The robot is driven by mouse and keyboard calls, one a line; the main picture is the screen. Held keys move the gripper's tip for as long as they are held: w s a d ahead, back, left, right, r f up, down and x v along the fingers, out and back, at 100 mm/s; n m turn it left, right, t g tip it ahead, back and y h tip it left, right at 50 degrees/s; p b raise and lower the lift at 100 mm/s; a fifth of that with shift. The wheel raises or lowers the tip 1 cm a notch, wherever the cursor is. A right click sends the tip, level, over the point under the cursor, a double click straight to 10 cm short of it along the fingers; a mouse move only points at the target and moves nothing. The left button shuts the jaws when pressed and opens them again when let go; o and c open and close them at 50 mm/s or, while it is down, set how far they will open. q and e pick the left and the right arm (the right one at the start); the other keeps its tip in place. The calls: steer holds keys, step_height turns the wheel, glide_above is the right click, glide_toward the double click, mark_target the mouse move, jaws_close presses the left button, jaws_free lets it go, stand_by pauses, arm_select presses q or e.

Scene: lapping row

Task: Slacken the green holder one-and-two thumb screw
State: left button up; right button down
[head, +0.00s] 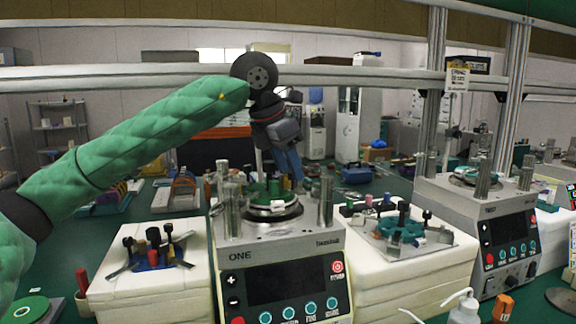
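A green holder (400,230) sits on a grey plate on the white block between the machines marked ONE and TWO. Dark upright knobs that look like thumb screws stand around it, one at its right side (426,216); I cannot tell which is the one-and-two screw. My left gripper (293,178) hangs above the machine marked ONE, fingers pointing down, left of and apart from the green holder. Its blue fingers look close together, but the gap between them is not clear. I see nothing in its fingers. My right gripper is not in view.
Machine ONE (285,242) stands in front, with metal posts and a green-topped piece on its plate. Machine TWO (490,212) stands at right. A blue holder (153,255) sits on the left white block. A white bottle (464,308) and an orange container (503,307) stand at front right.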

arm_select(q)
steer(key=v, duration=0.7)
steer(key=shift+r, duration=0.35)
steer(key=shift+a, duration=0.1)
